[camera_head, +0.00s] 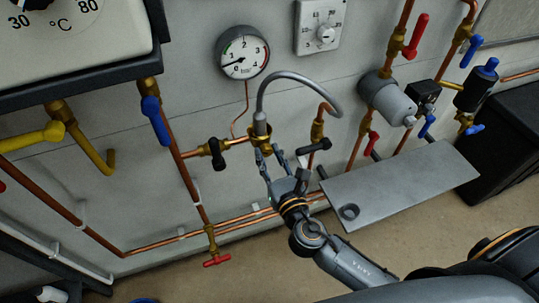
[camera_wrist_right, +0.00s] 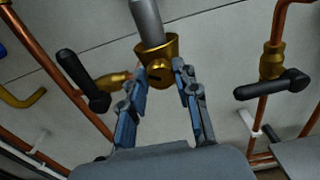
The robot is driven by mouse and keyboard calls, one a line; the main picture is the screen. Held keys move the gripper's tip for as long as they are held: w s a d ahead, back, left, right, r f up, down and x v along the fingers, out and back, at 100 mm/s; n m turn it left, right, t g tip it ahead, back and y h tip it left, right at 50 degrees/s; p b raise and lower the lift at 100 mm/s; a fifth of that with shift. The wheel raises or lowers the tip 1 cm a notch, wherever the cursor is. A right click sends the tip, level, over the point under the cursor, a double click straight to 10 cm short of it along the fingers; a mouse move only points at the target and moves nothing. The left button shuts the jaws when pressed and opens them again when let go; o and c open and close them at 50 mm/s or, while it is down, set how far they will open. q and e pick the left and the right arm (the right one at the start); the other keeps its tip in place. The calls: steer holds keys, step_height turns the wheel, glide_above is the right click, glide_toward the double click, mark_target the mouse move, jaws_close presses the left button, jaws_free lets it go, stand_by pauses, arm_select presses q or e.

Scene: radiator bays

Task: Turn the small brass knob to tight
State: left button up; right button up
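A brass fitting (camera_head: 261,137) sits at the lower end of a grey hose. In the right wrist view, the small brass knob (camera_wrist_right: 160,73) is a round piece with a slot on the front of this fitting. My right gripper (camera_head: 271,155) reaches up to it from below. In the wrist view the fingers of my right gripper (camera_wrist_right: 161,75) are apart, one on each side of the knob. I cannot tell whether they touch it. In the head view the fingers partly hide the knob. My left gripper is not in view.
Black-handled valves (camera_head: 217,153) and (camera_head: 314,147) flank the fitting closely. The grey hose (camera_head: 300,77) arches above. A pressure gauge (camera_head: 242,53) hangs on the wall. A grey shelf plate (camera_head: 403,188) lies right of my gripper. A red-handled valve (camera_head: 217,260) is low on the left.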

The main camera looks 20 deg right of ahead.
jaws_close()
